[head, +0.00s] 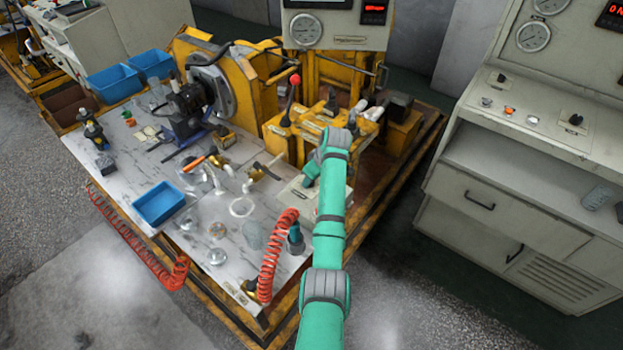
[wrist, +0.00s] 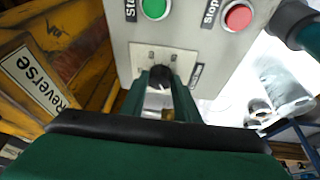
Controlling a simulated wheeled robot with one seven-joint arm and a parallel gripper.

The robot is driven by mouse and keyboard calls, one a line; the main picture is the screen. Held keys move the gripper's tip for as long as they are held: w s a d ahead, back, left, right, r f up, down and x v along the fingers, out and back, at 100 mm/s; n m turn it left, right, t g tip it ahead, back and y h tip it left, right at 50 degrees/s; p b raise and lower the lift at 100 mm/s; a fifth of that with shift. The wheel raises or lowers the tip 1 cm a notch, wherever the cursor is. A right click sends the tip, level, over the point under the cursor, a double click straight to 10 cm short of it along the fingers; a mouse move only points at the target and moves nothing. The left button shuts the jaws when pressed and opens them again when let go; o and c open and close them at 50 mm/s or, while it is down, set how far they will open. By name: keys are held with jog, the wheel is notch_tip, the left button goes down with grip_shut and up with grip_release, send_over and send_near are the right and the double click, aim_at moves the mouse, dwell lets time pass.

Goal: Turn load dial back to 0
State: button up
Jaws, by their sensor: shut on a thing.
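The load dial (wrist: 161,77) is a small black knob on a grey control box, seen in the wrist view. A white mark shows on its near side; the dial's scale is too small to read. My gripper (wrist: 163,92) has its two green fingers on either side of the knob and is shut on it. In the head view my green arm reaches over the bench to the grey box (head: 310,197), and the arm hides the dial and most of the gripper.
A green Start button (wrist: 155,8) and a red Stop button (wrist: 237,17) sit beyond the dial. A yellow frame with a Reverse label (wrist: 35,78) is at left. A red coiled hose (head: 270,255) and a blue tray (head: 159,203) are on the bench.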

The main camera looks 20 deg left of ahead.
dwell(0.3)
jog(key=o, duration=1)
jog(key=shift+o, duration=0.2)
jog(key=v, duration=1.1)
jog(key=shift+f, duration=0.1)
